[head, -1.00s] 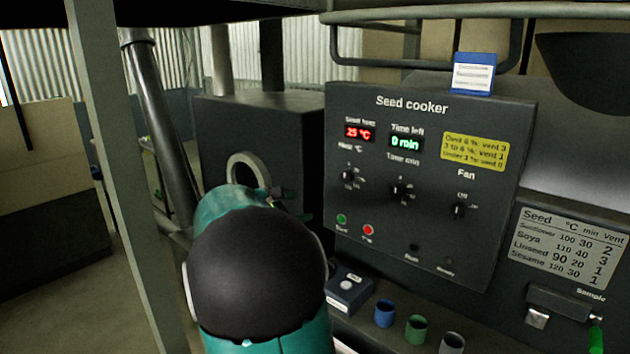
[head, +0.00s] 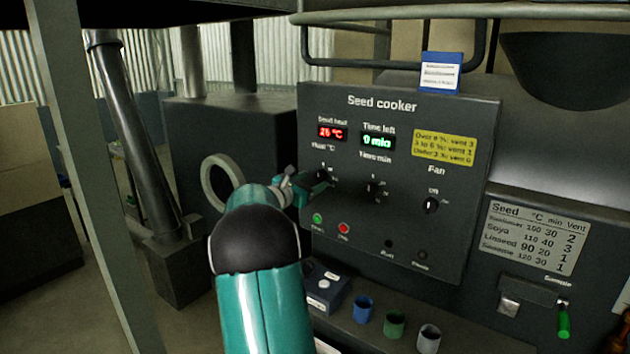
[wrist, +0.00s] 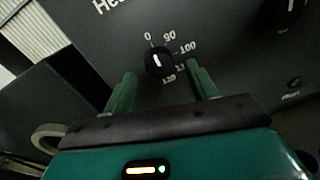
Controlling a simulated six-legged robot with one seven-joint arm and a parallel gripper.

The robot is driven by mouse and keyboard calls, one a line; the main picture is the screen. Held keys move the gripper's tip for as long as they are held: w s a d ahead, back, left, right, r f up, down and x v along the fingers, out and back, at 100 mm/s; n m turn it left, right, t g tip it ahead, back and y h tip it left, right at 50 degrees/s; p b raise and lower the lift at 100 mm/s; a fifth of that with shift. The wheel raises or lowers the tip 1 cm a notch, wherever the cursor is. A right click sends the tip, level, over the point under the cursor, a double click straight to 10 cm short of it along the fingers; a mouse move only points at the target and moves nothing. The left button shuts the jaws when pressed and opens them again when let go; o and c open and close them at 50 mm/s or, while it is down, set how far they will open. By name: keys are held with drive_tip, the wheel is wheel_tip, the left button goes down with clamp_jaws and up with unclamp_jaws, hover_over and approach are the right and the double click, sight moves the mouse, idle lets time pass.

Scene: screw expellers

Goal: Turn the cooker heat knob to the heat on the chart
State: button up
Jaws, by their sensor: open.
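The heat knob (wrist: 158,62) is a black round knob with a white pointer mark. In the wrist view its mark points up, slightly left, between the 0 and 90 labels. My gripper (wrist: 160,82) is open, with one green finger on each side just below the knob; I cannot tell whether they touch it. In the head view my gripper (head: 318,182) reaches the panel and partly covers the heat knob. The chart (head: 533,240) at right lists seeds with °C, min and vent. A blue-topped card (head: 441,73) stands on the cooker; its print is too blurred to read.
The seed cooker panel (head: 395,250) also has a time knob (head: 372,188), a fan knob (head: 431,205), a green button (head: 317,218) and a red button (head: 344,228). Several small cups, including a blue one (head: 362,309), stand on the ledge below.

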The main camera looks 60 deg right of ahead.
sight(321, 177)
drive_tip(key=shift+x, duration=1.2)
drive_tip(key=shift+c, duration=0.2)
drive_tip(key=c, duration=0.9)
drive_tip(key=shift+c, duration=0.2)
